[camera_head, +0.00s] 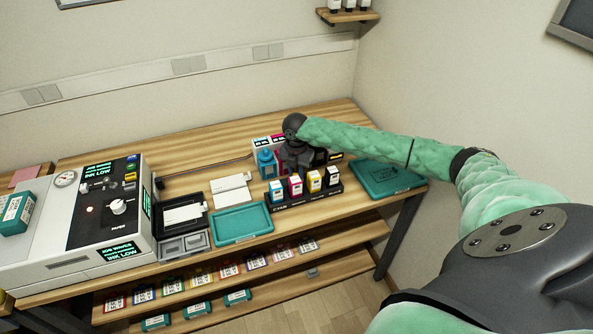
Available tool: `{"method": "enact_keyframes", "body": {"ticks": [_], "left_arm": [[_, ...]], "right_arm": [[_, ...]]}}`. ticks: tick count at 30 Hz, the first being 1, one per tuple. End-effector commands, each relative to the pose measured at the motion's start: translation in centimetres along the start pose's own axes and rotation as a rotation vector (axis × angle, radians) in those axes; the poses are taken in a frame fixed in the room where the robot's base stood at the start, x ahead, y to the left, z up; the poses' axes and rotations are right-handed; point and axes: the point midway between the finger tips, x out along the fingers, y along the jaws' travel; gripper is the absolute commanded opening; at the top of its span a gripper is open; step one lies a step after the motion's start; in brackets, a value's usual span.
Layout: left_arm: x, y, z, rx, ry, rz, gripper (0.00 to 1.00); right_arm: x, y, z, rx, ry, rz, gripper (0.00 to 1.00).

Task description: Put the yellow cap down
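My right gripper (302,162) is at the back of the table, above and behind a row of small ink bottles. Its fingers are dark and small here, and I cannot tell if they are open or shut. I cannot make out a yellow cap; the gripper may hide it. The row holds a cyan-labelled bottle (278,191), a magenta one (295,186), a yellow one (314,181) and a black one (332,180) in a black rack (300,201). My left gripper is not in view.
A teal tray (243,238) lies at the front edge, left of the rack. A white card (231,189) lies behind it. A printer-like machine (85,220) fills the left. Shelves below hold several cartridges.

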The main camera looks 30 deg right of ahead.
Motion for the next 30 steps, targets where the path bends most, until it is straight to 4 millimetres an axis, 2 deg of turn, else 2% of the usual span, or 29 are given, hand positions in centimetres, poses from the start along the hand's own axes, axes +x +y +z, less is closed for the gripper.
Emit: {"method": "enact_keyframes", "body": {"ticks": [14,15,18,26,30], "left_arm": [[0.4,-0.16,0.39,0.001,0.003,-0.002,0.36],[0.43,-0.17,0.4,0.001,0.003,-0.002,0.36],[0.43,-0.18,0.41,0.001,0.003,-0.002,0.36],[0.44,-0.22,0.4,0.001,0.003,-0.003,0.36],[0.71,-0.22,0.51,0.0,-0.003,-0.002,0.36]], "right_arm": [[0.87,-0.05,0.03,0.001,-0.001,-0.001,0.03],[0.85,-0.04,0.04,0.001,-0.001,-0.001,0.3],[0.84,-0.04,0.04,0.001,-0.001,-0.001,0.46],[0.79,-0.04,0.05,0.001,-0.001,0.0,0.46],[0.16,0.01,0.09,0.001,-0.001,0.001,0.46]]}}
